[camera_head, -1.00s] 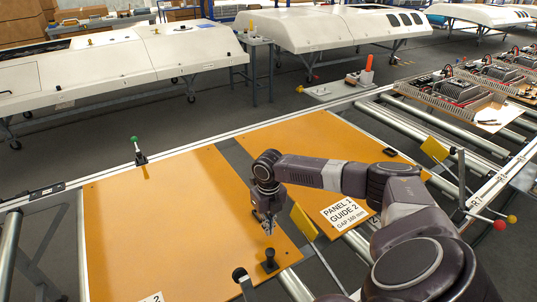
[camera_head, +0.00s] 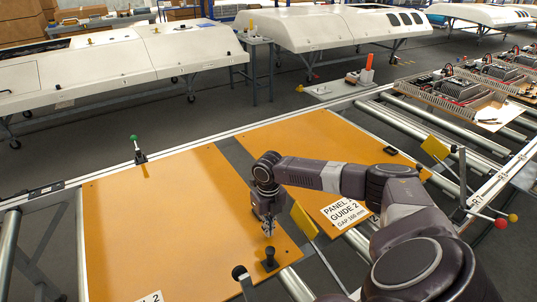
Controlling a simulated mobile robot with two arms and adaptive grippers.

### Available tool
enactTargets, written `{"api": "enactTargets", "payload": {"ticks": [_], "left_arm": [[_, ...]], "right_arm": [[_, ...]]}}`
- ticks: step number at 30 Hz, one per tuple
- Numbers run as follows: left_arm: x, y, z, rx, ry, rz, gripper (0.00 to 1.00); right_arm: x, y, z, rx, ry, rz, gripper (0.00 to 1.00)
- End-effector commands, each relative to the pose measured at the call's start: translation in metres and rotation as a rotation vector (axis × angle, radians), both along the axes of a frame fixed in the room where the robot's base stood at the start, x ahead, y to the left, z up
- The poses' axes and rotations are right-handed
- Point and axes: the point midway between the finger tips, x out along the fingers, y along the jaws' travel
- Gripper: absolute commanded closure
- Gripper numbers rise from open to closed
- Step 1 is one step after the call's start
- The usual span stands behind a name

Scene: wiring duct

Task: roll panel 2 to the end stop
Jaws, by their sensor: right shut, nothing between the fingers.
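The large flat orange panel (camera_head: 165,225) at the left lies on the roller frame. A partly cut-off label (camera_head: 150,297) ending in "2" shows at its near edge, so I take it as panel 2. A black knob (camera_head: 270,259) stands near its right front corner. My right gripper (camera_head: 268,232) is shut and empty, pointing down over this panel's right part, just behind the knob. I cannot tell whether its tips touch the panel. My left gripper is not in view. I cannot clearly tell which part is the end stop.
A second orange panel (camera_head: 300,135) lies to the right, past a narrow dark gap; its label reads "GUIDE 2". A green-topped post (camera_head: 137,150) stands at the far edge. Yellow flags (camera_head: 304,221) (camera_head: 435,148) stand near my right arm. Bare rollers (camera_head: 425,125) lie to the right.

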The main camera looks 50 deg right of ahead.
Motion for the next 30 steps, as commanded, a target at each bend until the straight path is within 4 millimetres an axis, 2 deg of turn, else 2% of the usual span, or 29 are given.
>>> {"api": "enactTargets", "payload": {"ticks": [30], "left_arm": [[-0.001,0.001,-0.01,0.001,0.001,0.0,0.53]], "right_arm": [[0.0,0.0,-0.019,-0.001,0.0,0.0,1.0]]}}
